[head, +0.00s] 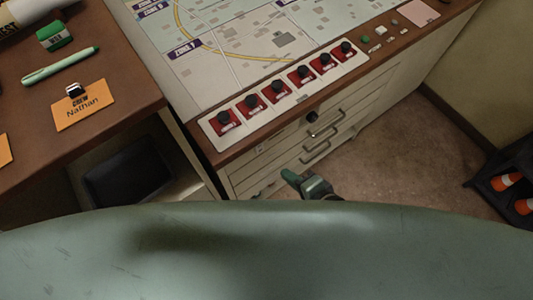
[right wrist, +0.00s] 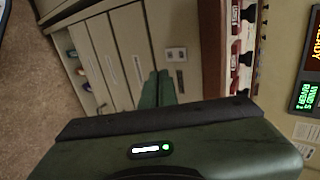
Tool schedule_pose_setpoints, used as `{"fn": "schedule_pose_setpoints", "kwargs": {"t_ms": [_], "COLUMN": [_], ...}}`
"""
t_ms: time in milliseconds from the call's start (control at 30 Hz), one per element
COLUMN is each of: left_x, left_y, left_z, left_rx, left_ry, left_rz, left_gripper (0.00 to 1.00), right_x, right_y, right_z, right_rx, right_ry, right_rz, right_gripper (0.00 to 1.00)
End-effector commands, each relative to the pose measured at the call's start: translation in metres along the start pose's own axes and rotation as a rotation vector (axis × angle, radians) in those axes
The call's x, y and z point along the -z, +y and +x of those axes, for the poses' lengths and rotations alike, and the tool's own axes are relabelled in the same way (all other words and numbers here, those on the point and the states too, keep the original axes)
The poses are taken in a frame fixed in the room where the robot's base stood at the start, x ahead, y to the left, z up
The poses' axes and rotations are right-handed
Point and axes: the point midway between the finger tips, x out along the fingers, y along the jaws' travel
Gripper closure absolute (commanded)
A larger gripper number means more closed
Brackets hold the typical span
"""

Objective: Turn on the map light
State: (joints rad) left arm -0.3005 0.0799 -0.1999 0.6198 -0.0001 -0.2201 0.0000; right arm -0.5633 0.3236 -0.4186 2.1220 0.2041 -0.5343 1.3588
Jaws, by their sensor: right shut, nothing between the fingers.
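The sloped map board (head: 245,35) lies on the console in the head view. A white panel (head: 238,128) with a row of several red units with black knobs runs along its front edge. A round black knob (head: 312,116) sits on the cabinet front under the wooden edge. I cannot tell which control belongs to the map light, and no lit lamp is plain. My right gripper (head: 290,176) is shut and empty in front of the drawers. Its green fingers (right wrist: 158,90) show in the right wrist view before the cabinet front, near a white label plate (right wrist: 176,54). My left gripper is out of view.
Drawers with protruding handles (head: 322,150) lie beside my right gripper. A brown desk (head: 25,95) with a pen and an orange name card stands at left. A dark crate (head: 488,180) with orange-and-white cones stands at right. The floor (head: 405,150) between is clear.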

Motion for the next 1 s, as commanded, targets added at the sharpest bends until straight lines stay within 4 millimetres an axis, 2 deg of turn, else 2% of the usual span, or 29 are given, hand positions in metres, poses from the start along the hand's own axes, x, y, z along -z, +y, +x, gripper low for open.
{"fn": "schedule_pose_setpoints", "kwargs": {"t_ms": [300, 367, 500, 700, 1000], "left_x": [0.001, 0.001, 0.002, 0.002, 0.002], "left_y": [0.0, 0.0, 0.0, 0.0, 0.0], "left_z": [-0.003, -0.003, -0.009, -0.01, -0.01], "left_rx": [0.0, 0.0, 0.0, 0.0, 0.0], "left_ry": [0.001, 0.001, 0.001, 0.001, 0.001], "left_rz": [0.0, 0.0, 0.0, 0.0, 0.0], "left_gripper": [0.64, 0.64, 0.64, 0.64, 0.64], "right_x": [0.001, 0.001, 0.0, 0.0, 0.0], "right_y": [-0.002, -0.002, -0.014, -0.019, -0.019], "right_z": [0.069, 0.081, 0.098, 0.11, 0.112], "right_rx": [0.002, 0.001, 0.002, 0.0, 0.0], "right_ry": [0.001, 0.001, 0.001, 0.0, 0.0], "right_rz": [-0.003, -0.003, -0.003, -0.003, -0.002], "right_gripper": [1.0, 1.0, 1.0, 1.0, 1.0]}}
